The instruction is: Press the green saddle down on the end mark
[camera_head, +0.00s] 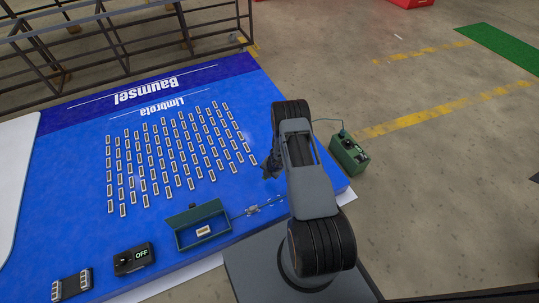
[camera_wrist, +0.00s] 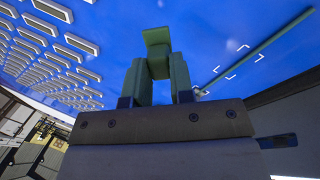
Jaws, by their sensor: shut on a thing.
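The green saddle (camera_wrist: 157,66) is in the wrist view, between my fingers, its flat top toward the camera's upper edge. My gripper (camera_wrist: 155,98) is shut on it. Bracket-shaped white corner marks (camera_wrist: 217,70) lie on the blue panel to the right of the saddle, around a thin green line, perhaps a cable. I take these for the end mark, and the saddle is apart from them in the picture. In the head view my gripper (camera_head: 270,166) is dark and small over the panel's right side; the saddle cannot be made out there.
The blue panel (camera_head: 170,80) carries rows of white modules. An open teal box (camera_head: 186,215) holds one module. A black OFF switch box (camera_head: 133,258) and a terminal box (camera_head: 71,286) stand at the front left. A green device (camera_head: 350,154) with a cable stands right of my arm.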

